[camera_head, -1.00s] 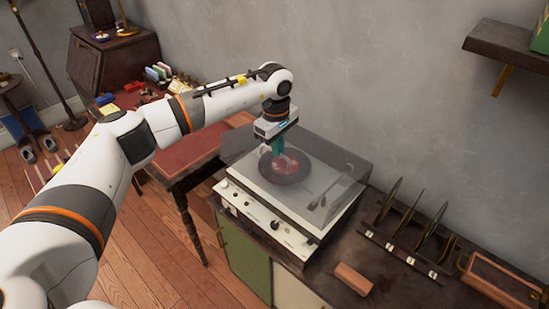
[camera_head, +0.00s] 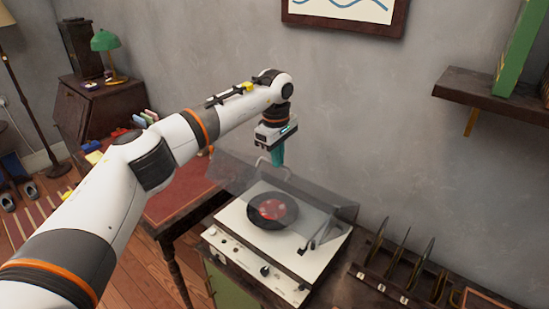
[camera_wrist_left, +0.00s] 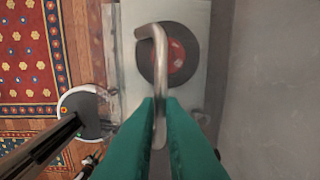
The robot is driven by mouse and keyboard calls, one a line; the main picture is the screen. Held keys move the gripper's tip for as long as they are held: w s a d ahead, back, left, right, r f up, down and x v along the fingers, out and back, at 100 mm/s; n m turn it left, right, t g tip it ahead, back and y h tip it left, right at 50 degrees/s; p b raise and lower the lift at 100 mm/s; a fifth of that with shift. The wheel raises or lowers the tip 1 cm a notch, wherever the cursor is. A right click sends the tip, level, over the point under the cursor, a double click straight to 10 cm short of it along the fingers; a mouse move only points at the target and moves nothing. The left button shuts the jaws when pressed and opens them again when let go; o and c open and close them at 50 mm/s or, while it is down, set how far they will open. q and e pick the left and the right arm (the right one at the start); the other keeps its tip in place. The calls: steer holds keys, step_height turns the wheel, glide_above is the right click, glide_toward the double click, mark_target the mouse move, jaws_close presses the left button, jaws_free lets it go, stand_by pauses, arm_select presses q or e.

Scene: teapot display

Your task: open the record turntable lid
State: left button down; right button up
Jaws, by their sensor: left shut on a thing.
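The record turntable (camera_head: 232,240) stands on a cabinet, white with knobs along its front. A black record with a red label (camera_head: 272,210) lies on it. Its clear smoky lid (camera_head: 325,208) is tilted up, with its front edge raised above the deck. My left gripper (camera_head: 277,163) is over the lid's raised front, shut on the metal lid handle (camera_head: 262,160). In the left wrist view the teal fingers (camera_wrist_left: 160,105) close around the curved handle (camera_wrist_left: 146,31), with the record (camera_wrist_left: 168,54) below. My right gripper is not in view.
A rack with several upright records (camera_head: 395,262) stands right of the turntable. A wall shelf (camera_head: 490,90) juts out at the upper right. A red-topped desk (camera_head: 170,200) is at the left. The grey wall is close behind the turntable.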

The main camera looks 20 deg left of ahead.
arm_select(q)
steer(key=shift+d+f, duration=0.1)
steer(key=shift+f, duration=0.15)
steer(key=c, duration=1.8)
jaws_free()
steer(key=shift+w+d, duration=0.1)
steer(key=shift+w, duration=0.05)
steer(key=shift+o, duration=1.4)
steer(key=shift+w+d+f, duration=0.1)
steer(key=shift+w+f, duration=0.15)
steer(key=shift+w, duration=0.3)
steer(key=shift+s+r, duration=0.1)
steer(key=shift+s, duration=0.1)
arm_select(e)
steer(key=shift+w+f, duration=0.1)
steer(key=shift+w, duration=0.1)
arm_select(q)
steer(key=shift+w, duration=0.1)
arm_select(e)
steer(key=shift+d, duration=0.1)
